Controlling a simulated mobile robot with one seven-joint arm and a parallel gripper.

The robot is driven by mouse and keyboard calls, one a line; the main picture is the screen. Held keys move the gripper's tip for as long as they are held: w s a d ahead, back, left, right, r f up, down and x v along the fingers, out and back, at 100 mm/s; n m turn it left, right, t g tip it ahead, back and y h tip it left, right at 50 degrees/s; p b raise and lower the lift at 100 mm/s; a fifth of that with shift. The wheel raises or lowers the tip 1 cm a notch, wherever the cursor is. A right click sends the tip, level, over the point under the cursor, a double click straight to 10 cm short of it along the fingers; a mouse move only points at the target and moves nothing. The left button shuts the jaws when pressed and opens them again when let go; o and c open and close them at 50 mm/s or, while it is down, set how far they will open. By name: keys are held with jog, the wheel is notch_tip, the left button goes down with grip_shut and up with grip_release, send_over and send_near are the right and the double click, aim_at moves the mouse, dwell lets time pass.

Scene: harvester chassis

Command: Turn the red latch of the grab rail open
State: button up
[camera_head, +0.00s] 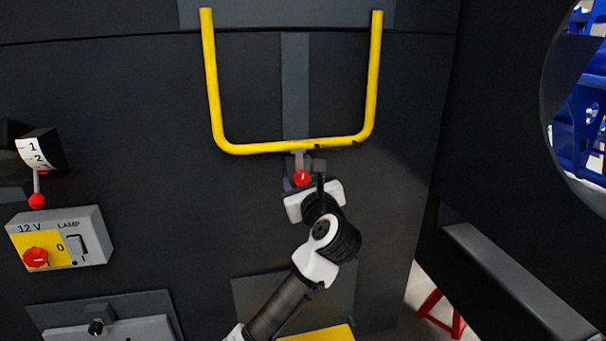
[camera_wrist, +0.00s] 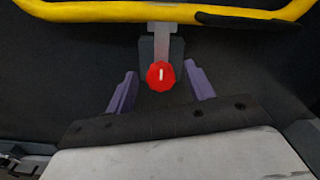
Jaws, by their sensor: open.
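The red latch (camera_head: 302,177) is a small red knob below the middle of the yellow grab rail (camera_head: 290,146). In the wrist view the latch (camera_wrist: 161,75) shows a white mark standing upright on its face, in front of a dark block under a grey strip. The yellow rail (camera_wrist: 130,12) crosses the top of that view. My gripper (camera_wrist: 161,87) is open, with one purple finger on each side of the latch. I see a gap between each finger and the knob. In the head view my wrist hides part of the gripper and the area below the latch.
A 12 V lamp box (camera_head: 88,238) with a red knob and a switch is at the left. Above it is a numbered lever (camera_head: 37,185). A grey ledge (camera_head: 520,285) juts out at the right. The dark panel around the latch is mostly clear.

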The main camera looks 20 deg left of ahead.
jog(key=shift+w+a, duration=0.2)
jog(key=shift+w, duration=0.1)
jog(key=c, duration=1)
jog(key=shift+o, duration=0.2)
